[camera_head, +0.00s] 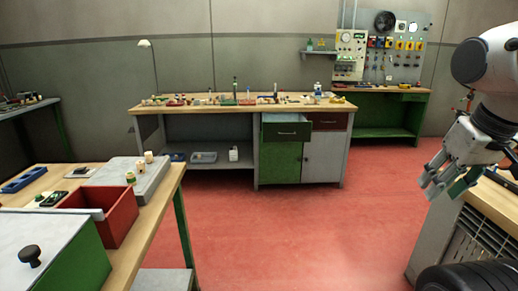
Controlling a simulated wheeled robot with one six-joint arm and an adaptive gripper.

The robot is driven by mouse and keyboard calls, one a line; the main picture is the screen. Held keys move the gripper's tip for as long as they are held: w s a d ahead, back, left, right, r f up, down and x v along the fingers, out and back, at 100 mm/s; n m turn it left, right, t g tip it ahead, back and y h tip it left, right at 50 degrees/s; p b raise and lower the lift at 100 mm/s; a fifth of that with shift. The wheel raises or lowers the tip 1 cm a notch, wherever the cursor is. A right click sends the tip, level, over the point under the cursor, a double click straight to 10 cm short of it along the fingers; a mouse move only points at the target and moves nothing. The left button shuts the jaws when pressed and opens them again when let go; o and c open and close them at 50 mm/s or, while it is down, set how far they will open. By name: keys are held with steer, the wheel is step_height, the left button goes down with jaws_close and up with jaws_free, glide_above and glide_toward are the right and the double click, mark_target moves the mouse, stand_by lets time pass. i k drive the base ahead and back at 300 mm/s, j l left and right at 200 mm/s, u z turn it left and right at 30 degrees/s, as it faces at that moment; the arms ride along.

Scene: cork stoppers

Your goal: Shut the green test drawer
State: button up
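A drawer with a dark green front (286,131) and a pale handle sits at the top of the cabinet in the middle workbench. It stands out past the cabinet face, and its open top shows, so it is partly open.
A red drawer (330,121) beside it looks shut. Below are a green door (280,162) and a grey door (323,158). The red floor (300,230) is clear before the cabinet. A near left table (150,217) holds a red bin (112,204).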

mark_target(277, 127)
steer(key=i+l, duration=0.1)
steer(key=i, duration=0.75)
steer(key=i+l, duration=0.15)
steer(key=i, duration=0.65)
steer(key=i+j, duration=0.4)
steer(key=i, duration=0.15)
steer(key=i+j, duration=0.4)
steer(key=i+z, duration=0.05)
steer(key=i, duration=0.05)
